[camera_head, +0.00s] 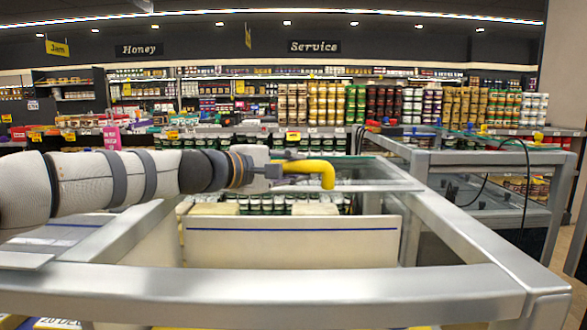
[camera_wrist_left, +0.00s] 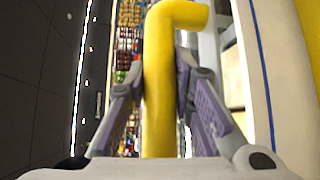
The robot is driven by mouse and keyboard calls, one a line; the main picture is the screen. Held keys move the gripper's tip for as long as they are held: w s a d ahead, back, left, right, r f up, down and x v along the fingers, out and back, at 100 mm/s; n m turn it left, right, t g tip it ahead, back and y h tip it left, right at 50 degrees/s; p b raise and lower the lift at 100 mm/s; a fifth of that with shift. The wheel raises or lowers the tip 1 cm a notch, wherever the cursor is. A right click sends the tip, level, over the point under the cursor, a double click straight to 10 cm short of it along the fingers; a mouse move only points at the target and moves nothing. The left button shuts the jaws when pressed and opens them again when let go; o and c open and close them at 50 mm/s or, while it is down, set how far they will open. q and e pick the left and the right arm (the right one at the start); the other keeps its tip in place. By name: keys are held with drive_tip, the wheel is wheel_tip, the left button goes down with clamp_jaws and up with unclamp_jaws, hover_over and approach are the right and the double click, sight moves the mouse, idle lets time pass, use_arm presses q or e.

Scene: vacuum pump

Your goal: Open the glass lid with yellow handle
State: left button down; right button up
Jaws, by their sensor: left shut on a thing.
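The yellow handle (camera_head: 327,174) is a bent bar, seen near the middle of the head view. My left gripper (camera_head: 285,173), on the arm from the left, is shut on it. In the left wrist view the handle (camera_wrist_left: 158,95) stands upright between the two finger pads of the gripper (camera_wrist_left: 165,85), its bent end at the top. The lid's pale metal edge (camera_head: 375,186) lies just behind and below the handle in the head view. The clear glass is hard to make out, so I cannot tell how far it is open. My right gripper is not in view.
A grey metal case frame (camera_head: 270,280) crosses the foreground. Inside are a white divider (camera_head: 300,240) with a blue line and several dark-lidded tubs (camera_head: 270,203). Another glass-topped case (camera_head: 490,160) stands at the right, with a black cable (camera_head: 525,180). Stocked shelves fill the back.

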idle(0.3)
use_arm(q)
drive_tip(key=c, duration=1.4)
unclamp_jaws()
drive_tip(key=shift+o, duration=0.2)
drive_tip(key=shift+s+a, duration=0.1)
drive_tip(key=v, duration=1.2)
